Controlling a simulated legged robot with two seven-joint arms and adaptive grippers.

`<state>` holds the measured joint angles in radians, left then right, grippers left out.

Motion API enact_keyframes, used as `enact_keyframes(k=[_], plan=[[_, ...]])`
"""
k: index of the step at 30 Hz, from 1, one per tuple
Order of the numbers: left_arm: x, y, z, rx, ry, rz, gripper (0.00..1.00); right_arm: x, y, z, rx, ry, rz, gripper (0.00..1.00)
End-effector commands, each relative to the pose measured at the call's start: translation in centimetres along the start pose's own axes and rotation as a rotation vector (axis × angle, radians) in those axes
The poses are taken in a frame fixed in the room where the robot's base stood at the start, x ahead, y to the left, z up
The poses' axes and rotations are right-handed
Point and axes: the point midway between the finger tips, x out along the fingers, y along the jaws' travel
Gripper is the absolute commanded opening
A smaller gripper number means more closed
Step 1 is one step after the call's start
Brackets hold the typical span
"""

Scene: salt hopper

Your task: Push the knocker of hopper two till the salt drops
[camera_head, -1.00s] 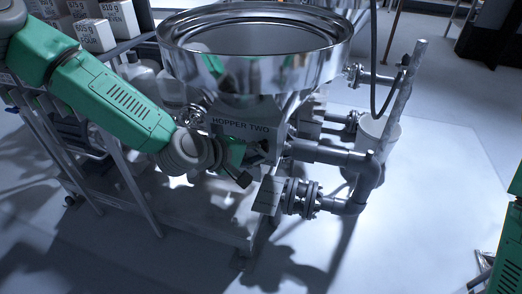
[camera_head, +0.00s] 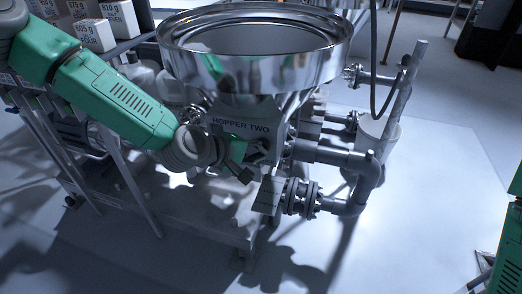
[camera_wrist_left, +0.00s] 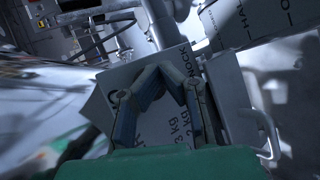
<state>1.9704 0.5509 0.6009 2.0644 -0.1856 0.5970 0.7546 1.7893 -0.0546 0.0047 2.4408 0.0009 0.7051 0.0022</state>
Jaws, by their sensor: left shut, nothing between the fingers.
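Hopper two is a shiny round steel bowl (camera_head: 255,75) over a grey body lettered "HOPPER TWO" (camera_head: 240,124). My left gripper (camera_head: 246,177) is at the front of this body, below the lettering, with its fingers shut and empty. In the left wrist view the fingertips (camera_wrist_left: 166,72) meet in front of a grey plate (camera_wrist_left: 108,98) with partly covered lettering that seems to include "KNOCK" and kg marks. The fingers hide part of this plate, and I cannot tell whether they touch it. No falling salt shows.
A grey block (camera_head: 268,195) on a flanged pipe sits just right of my left gripper. Thicker pipes (camera_head: 330,153) and a pale bucket (camera_head: 378,132) stand farther right. Labelled boxes (camera_head: 96,34) are at the upper left.

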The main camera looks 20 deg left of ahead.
Motion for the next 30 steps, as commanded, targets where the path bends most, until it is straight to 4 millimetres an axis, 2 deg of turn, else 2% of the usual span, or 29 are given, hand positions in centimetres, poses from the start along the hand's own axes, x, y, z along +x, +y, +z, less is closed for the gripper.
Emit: enact_keyframes(k=[17,30], plan=[[-1.7,-1.1,1.1,-0.001,0.002,0.001,0.00,-0.6,0.0,0.0,0.000,0.000,0.000,0.00],[-2.1,-1.5,1.5,-0.001,0.001,0.000,0.00,-0.8,0.0,0.0,0.000,0.000,0.000,0.00]])
